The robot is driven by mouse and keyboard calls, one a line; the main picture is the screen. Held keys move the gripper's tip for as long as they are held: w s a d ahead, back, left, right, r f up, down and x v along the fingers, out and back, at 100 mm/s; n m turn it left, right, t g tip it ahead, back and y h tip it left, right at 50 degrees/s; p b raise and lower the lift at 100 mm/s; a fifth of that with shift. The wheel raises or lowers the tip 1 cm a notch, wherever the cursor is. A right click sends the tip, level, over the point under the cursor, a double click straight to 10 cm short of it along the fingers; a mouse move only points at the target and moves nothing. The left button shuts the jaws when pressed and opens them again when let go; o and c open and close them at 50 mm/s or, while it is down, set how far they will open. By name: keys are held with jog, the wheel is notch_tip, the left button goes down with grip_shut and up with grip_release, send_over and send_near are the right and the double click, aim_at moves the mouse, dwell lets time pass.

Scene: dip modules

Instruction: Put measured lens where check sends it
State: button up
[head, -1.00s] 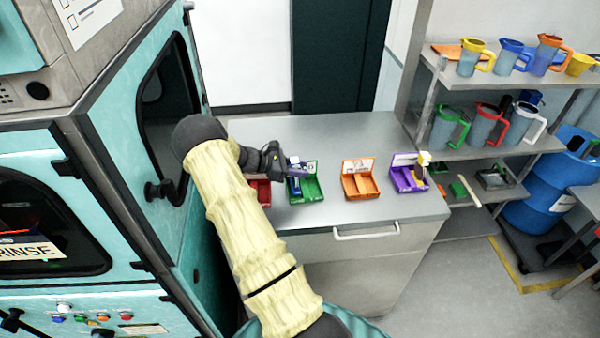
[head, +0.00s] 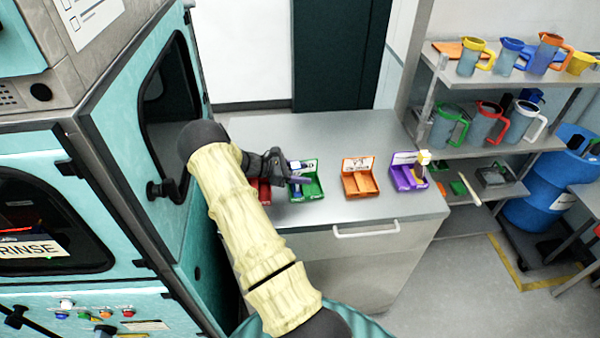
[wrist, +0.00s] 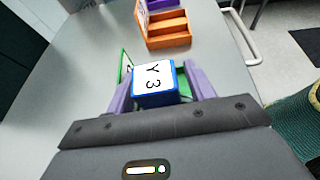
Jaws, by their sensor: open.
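My gripper (head: 290,178) is open over the green tray (head: 312,188) on the grey counter. In the wrist view a blue-edged piece with a white top marked "Y 3" (wrist: 154,82) lies between its two purple fingers. The fingers stand on either side of it; I cannot tell whether they touch it. Part of the green tray shows behind the piece. I cannot tell from its look whether this piece is the lens. A red tray (head: 264,191) is partly hidden by my arm. An orange tray (head: 360,190) looks empty. A purple tray (head: 402,178) has a yellow-and-white topped piece (head: 424,160) at its right side.
The counter (head: 350,130) is clear behind the trays. A teal machine with a "RINSE" label (head: 30,249) stands close on the left. A shelf (head: 500,83) with coloured jugs stands right, beside a blue barrel (head: 545,200).

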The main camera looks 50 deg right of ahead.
jog(key=p+v, duration=0.1)
jog(key=v, duration=0.6)
jog(key=shift+w+a+r, duration=0.15)
jog(key=shift+a, duration=0.1)
dwell(0.3)
